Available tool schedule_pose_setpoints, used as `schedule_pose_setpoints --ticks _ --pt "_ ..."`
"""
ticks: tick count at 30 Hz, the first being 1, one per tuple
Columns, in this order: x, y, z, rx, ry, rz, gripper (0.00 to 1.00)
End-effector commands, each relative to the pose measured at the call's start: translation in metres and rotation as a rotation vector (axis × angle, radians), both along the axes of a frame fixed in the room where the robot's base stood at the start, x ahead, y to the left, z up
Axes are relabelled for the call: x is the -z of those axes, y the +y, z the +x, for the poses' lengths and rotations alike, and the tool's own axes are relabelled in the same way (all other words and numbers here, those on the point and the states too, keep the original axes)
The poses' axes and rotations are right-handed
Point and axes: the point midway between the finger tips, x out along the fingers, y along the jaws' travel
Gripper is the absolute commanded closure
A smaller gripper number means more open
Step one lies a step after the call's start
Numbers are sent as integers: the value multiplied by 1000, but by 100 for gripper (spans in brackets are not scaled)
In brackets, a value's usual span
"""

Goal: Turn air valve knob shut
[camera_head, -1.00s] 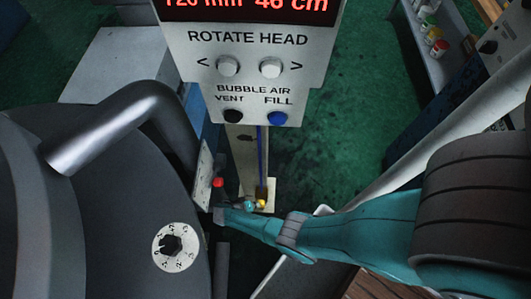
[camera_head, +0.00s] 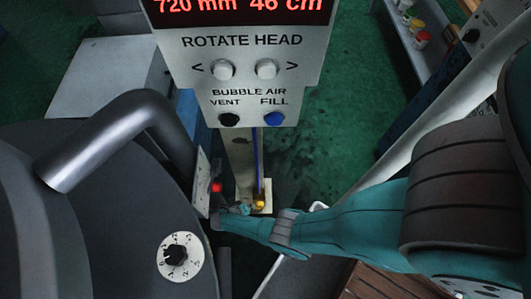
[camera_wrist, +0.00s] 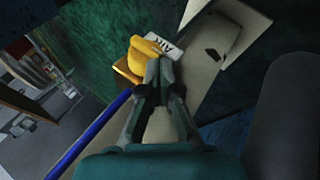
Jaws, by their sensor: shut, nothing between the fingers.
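The yellow air valve knob (camera_wrist: 146,50) sits beside a white "AIR" label (camera_wrist: 166,50) in the wrist view. In the head view the yellow knob (camera_head: 260,204) is small, low on the column below the control panel. My gripper (camera_wrist: 161,64) is shut and empty, its fingertips right beside the knob's lower right side. I cannot tell whether they touch it. In the head view my gripper (camera_head: 243,210) is small, just left of the knob. The fingers cover part of the valve's surroundings in the wrist view.
The control panel (camera_head: 240,75) hangs above the knob, with black and blue buttons. A blue hose (camera_wrist: 92,133) runs to the valve. A large dark drum with a dial (camera_head: 180,256) stands at left, and a red light (camera_head: 216,187) shows nearby. Green floor lies behind.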

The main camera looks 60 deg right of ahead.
Motion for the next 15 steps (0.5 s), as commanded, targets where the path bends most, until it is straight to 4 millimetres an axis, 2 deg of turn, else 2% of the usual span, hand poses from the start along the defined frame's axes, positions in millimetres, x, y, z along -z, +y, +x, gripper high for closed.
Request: schedule_pose_setpoints --ticks 9,15 --pt "-1 0 0 0 0 0 100" --pt "-8 0 0 0 -1 -1 100"
